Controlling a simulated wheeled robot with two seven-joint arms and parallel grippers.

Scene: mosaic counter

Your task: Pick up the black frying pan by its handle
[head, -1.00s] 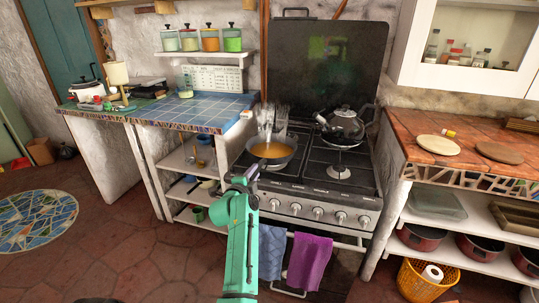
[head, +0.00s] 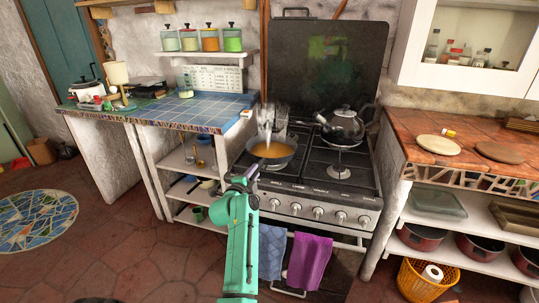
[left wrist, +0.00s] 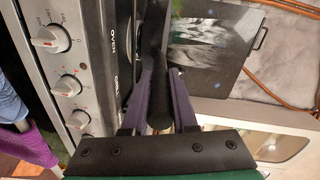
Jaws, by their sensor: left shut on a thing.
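The black frying pan (head: 288,158) sits at the front left of the stove, with orange-brown food in it and steam above it. My left gripper (head: 252,174) reaches it from the front, at the pan's handle side. In the left wrist view, the black handle (left wrist: 160,112) runs between the two fingers of the left gripper (left wrist: 159,78), which is shut on it. The handle is mostly hidden in the head view by my gripper. I cannot tell whether the pan's base touches the burner. My right gripper is not in view.
A kettle (head: 344,127) stands on the back right of the stove (head: 330,190). Stove knobs line the front edge, with blue and purple towels (head: 308,262) below. A blue-tiled counter (head: 200,108) is left; a terracotta counter (head: 470,172) is right.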

